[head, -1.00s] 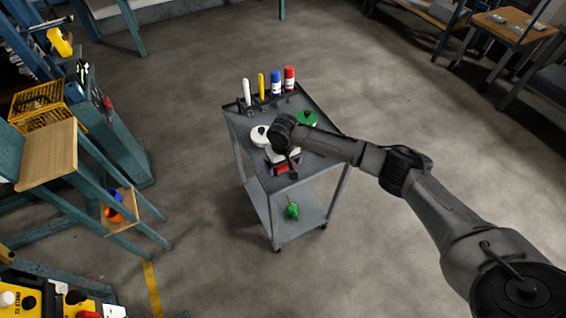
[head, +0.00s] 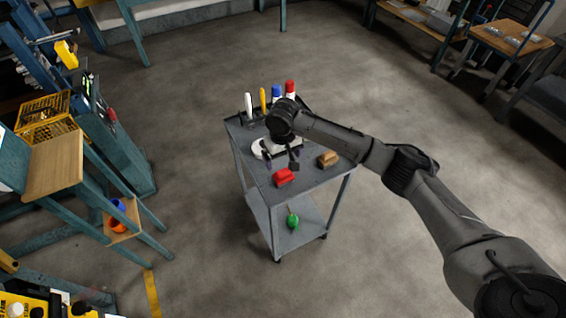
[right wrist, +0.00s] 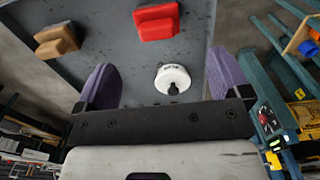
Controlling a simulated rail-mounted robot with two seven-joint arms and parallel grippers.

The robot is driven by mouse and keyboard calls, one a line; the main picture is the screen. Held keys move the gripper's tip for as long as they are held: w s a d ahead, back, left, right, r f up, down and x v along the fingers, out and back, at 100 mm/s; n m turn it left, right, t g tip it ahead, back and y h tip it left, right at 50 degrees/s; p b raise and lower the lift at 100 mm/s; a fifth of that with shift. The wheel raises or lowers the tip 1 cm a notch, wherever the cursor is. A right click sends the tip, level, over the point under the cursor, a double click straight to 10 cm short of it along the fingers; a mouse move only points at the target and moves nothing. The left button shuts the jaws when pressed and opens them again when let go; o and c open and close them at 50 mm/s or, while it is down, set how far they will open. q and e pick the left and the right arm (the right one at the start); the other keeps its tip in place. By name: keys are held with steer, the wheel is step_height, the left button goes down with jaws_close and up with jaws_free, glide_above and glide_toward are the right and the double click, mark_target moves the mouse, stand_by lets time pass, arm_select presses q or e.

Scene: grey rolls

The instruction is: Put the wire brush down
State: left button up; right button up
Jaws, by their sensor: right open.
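No thing is plainly a wire brush. Two small stepped blocks lie on the grey trolley's top (head: 318,175): a red one (head: 284,176) and a brown, wood-coloured one (head: 328,158). I cannot tell whether either is the brush. They also show in the right wrist view, red (right wrist: 157,22) at top middle and brown (right wrist: 57,40) at upper left. My right gripper (head: 282,160) is over the trolley behind the red block. Its purple fingers (right wrist: 160,62) are wide apart with nothing held between them. A white roll (right wrist: 172,79) shows beyond and between them. My left gripper is not in view.
Several upright markers (head: 263,99) stand along the trolley's back edge. A green item (head: 292,220) is on its lower shelf. A workbench with a wooden shelf (head: 54,165) stands at left, and a wooden-topped table (head: 511,38) at far right. The floor around the trolley is clear.

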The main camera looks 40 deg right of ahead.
steer(key=shift+r, duration=1.35)
steer(key=s+a+f+n+t+y, duration=0.15)
steer(key=s+a+f+n, duration=0.35)
steer(key=s+a+f, duration=0.9)
steer(key=s+d+r+t+h, duration=0.1)
steer(key=s+r+t, duration=0.1)
steer(key=s, duration=1.8)
steer(key=shift+s+d, duration=0.15)
steer(key=shift+d, duration=0.05)
